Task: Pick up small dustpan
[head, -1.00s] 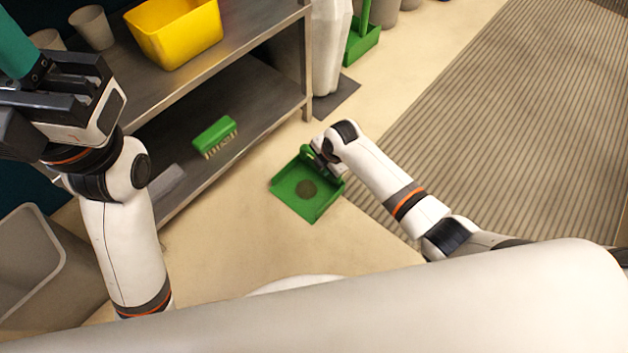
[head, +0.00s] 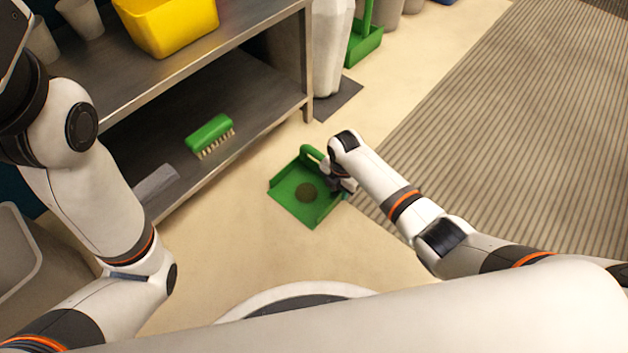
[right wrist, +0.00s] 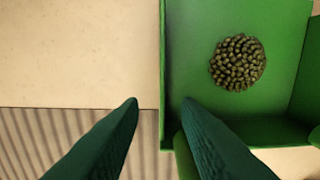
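The small green dustpan (head: 284,190) lies on the floor beside the shelf, with a round pile of dark beans (head: 306,192) in it. In the right wrist view the dustpan (right wrist: 195,60) fills the upper right, with the bean pile (right wrist: 238,62) inside. My right gripper (head: 343,183) is at the dustpan's right side. Its two dark green fingers (right wrist: 162,104) are apart, and a side edge of the dustpan shows between their tips. I cannot tell whether they touch it. My left arm is at the left; its fingers are out of view.
A green brush (head: 210,133) lies on the lower shelf (head: 150,145). A yellow bin (head: 170,25) and cups stand on the upper shelf. A larger green dustpan (head: 365,45) stands at the back. A grey bin (head: 15,255) is at lower left. Floor in front is clear.

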